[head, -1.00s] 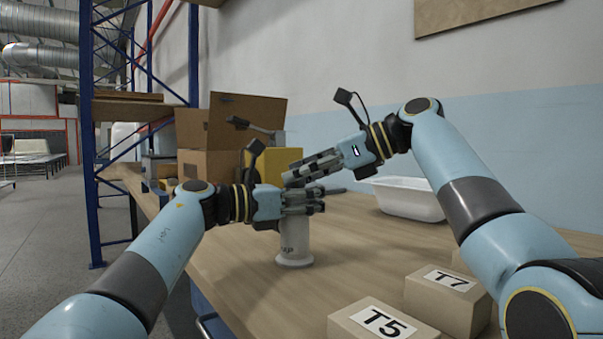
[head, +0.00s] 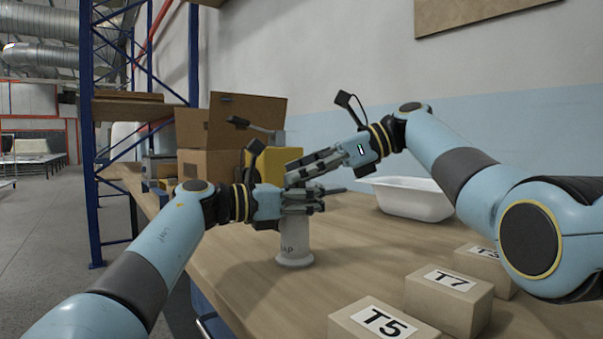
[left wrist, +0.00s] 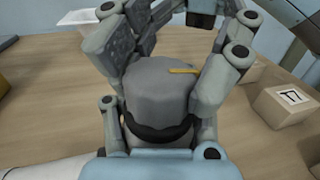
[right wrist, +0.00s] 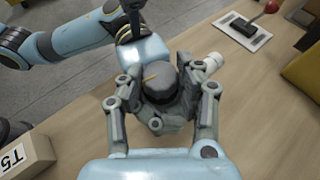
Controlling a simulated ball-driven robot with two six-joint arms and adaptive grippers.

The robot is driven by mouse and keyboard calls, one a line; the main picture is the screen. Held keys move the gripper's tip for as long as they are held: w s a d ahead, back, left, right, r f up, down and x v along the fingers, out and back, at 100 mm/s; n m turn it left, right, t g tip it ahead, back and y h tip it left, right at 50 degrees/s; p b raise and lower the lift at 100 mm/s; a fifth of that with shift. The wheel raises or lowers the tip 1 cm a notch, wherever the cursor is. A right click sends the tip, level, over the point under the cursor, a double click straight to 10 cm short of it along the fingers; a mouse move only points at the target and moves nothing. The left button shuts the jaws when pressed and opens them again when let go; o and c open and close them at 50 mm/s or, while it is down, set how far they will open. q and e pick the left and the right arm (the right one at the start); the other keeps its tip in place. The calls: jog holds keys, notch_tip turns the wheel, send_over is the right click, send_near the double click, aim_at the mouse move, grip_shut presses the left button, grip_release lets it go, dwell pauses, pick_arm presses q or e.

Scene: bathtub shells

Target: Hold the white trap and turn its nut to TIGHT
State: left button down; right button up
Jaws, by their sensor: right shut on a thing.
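The white trap (head: 294,250) stands upright on the bench, lettering partly visible on its body. Its grey nut (right wrist: 160,84) is on top, with a yellow mark on it; the nut also fills the middle of the left wrist view (left wrist: 160,85). My left gripper (head: 302,201) reaches level around the trap's upper part, fingers either side below the nut; whether they press on it is hidden. My right gripper (head: 298,176) comes down at a slant from the right, shut on the nut, one finger each side. No TIGHT marking is legible.
Labelled boxes T5 (head: 380,323) and T7 (head: 450,300) stand at the front right. A white tub (head: 412,198) is behind the grippers. Cardboard boxes (head: 208,165) and a yellow container (head: 283,161) stand at the back left. A red-knobbed lever (right wrist: 250,25) shows in the right wrist view.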

jog(key=o, duration=1.2)
jog(key=shift+c, duration=0.2)
jog(key=v, duration=1.2)
jog(key=shift+f, duration=0.1)
pick_arm(q)
jog(key=c, duration=0.8)
grip_release()
